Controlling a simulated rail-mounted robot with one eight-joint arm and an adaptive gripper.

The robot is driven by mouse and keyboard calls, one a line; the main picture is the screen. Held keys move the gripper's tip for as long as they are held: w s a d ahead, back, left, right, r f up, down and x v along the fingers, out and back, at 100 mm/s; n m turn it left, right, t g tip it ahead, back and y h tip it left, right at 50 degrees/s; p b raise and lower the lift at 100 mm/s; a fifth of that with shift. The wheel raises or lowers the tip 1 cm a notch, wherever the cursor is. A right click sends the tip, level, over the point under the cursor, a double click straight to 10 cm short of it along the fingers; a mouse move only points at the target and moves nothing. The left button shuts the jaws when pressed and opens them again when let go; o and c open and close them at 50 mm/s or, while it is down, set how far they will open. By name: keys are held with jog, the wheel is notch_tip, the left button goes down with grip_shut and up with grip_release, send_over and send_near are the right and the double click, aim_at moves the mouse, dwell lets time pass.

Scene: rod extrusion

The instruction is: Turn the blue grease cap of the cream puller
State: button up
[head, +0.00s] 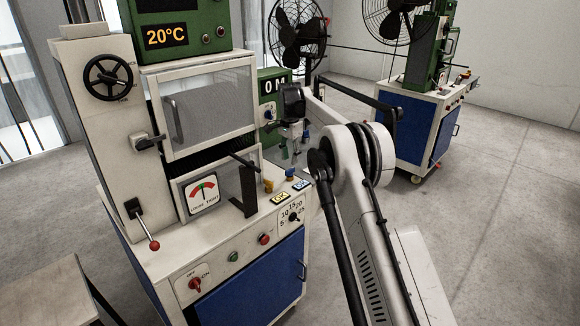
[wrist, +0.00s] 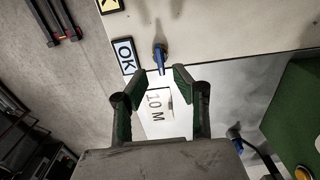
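The cream puller (head: 130,262) stands at the left in the head view. A small blue cap (head: 290,172) sits on its top near the right end, beside the yellow and blue labels. In the wrist view a blue cap (wrist: 161,56) shows next to the OK plate, just beyond and between the fingertips. My gripper (wrist: 160,75) is open, with a clear gap between its green-padded fingers and nothing held. In the head view my gripper (head: 296,153) is small and partly blurred, pointing down near the blue cap; I cannot tell whether it touches.
A yellow part (head: 268,186) and a dark bracket (head: 241,195) stand left of the cap. A knob dial (head: 292,217) is on the front edge. Another cream and blue cabinet (head: 415,130) stands at the back right. The floor between is clear.

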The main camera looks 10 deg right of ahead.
notch_tip(320, 180, up, 7)
dwell(0.3)
jog(key=s+r+n+t, duration=0.2)
jog(key=s+r+n, duration=0.1)
jog(key=s+r, duration=0.8)
jog(key=s+r+n+t, duration=0.1)
jog(key=s+r+n, duration=0.15)
jog(key=s, duration=0.55)
jog(key=s+r+n+t, duration=0.1)
jog(key=s+r, duration=0.3)
jog(key=s, duration=0.4)
jog(key=s+f+n+t, duration=0.1)
jog(key=s+f, duration=0.3)
jog(key=s, duration=0.6)
jog(key=s+f+n+t, duration=0.1)
jog(key=s+f, duration=0.4)
jog(key=s, duration=0.5)
jog(key=s+f+n+t, duration=0.1)
jog(key=s+f+n, duration=0.2)
jog(key=s, duration=0.7)
jog(key=shift+f, duration=0.65)
jog(key=shift+s, duration=0.1)
